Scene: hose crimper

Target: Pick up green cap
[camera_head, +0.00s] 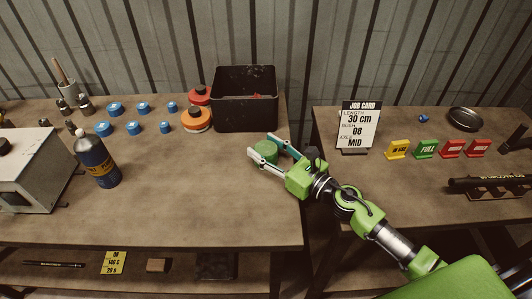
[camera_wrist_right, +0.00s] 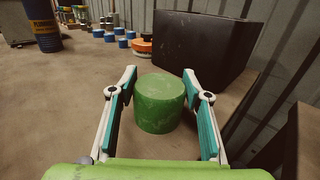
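The green cap (camera_head: 265,151) is a short green cylinder standing on the left table near its right edge. It also shows in the right wrist view (camera_wrist_right: 160,102), upright between my fingers. My right gripper (camera_head: 264,149) is open around the cap, with a finger on each side. In the right wrist view a gap shows between the cap and each finger of the gripper (camera_wrist_right: 160,98). My left gripper is not in view.
A black bin (camera_head: 245,110) stands just behind the cap, with red and orange round containers (camera_head: 196,120) to its left. Several blue caps (camera_head: 134,128) and a dark bottle (camera_head: 98,162) stand farther left. A gap separates the right table (camera_head: 430,185). The table front is clear.

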